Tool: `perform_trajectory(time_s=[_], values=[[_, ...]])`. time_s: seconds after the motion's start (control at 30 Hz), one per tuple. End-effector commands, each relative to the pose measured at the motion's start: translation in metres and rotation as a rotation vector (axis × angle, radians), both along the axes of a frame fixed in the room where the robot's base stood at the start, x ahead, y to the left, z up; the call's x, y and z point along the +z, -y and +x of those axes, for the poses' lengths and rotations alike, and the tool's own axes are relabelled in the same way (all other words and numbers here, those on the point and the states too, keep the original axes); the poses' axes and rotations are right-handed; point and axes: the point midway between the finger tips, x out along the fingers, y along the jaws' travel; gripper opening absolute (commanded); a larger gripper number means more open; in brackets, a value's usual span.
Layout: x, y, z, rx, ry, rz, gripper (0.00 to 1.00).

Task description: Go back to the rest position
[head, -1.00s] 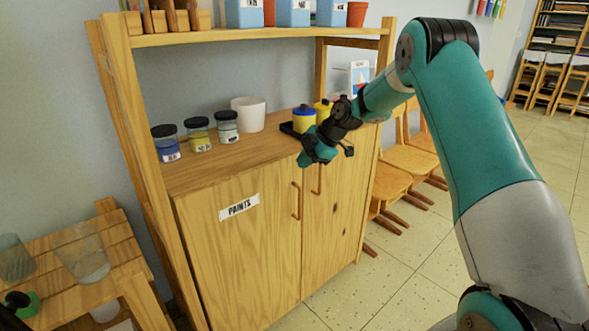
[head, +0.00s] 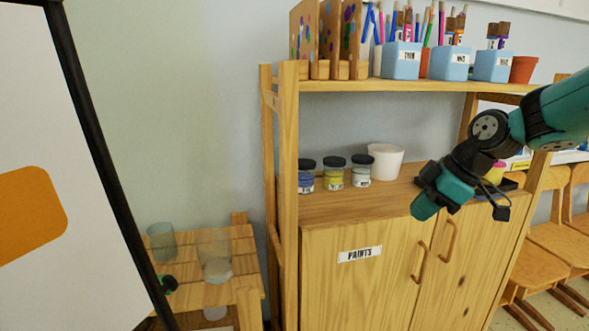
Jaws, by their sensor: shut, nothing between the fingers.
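My gripper (head: 425,209) hangs at the right in front of the wooden paint cabinet (head: 350,285), at about the height of its counter. It is shut with nothing seen in it. My teal arm reaches in from the right edge. Behind the wrist, a yellow jar (head: 496,172) shows only in part on the counter.
On the counter stand several lidded paint jars (head: 334,173) and a white pot (head: 385,161). The upper shelf holds blue brush boxes (head: 449,64). A slatted wooden stand (head: 240,255) with clear cups is at lower left. A white board (head: 60,130) fills the left side.

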Motion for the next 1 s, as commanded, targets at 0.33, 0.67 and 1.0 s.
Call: perform_trajectory(time_s=[0.33,0.67,1.0], values=[[0.016,-0.098,-0.196,-0.333,-0.356,0.002,0.0],[0.04,-0.102,-0.279,-0.508,-0.486,-0.029,0.0],[0.115,-0.102,-0.278,-0.506,-0.484,-0.029,0.0]])
